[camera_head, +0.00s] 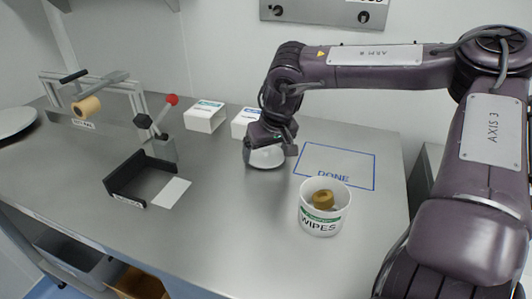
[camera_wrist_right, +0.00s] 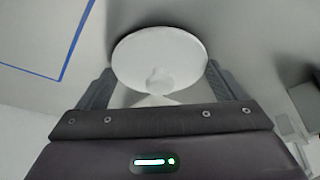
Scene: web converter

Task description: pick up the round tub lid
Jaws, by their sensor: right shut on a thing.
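The round tub lid (camera_head: 267,157) is a white disc on the metal bench, left of the blue DONE outline. In the right wrist view the lid (camera_wrist_right: 160,58) shows a small knob near its lower middle. My right gripper (camera_head: 268,143) is over the lid from above. In the right wrist view my right gripper (camera_wrist_right: 160,85) has one finger at each side of the lid and is shut on it. I cannot tell whether the lid is clear of the bench. My left gripper is not in view.
An open white WIPES tub (camera_head: 320,221) with a tan roll inside stands at the front right. The DONE outline (camera_head: 338,166) is empty. White boxes (camera_head: 205,116) stand at the back. A black tray (camera_head: 139,184) and a red-knobbed lever (camera_head: 172,100) are at the left.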

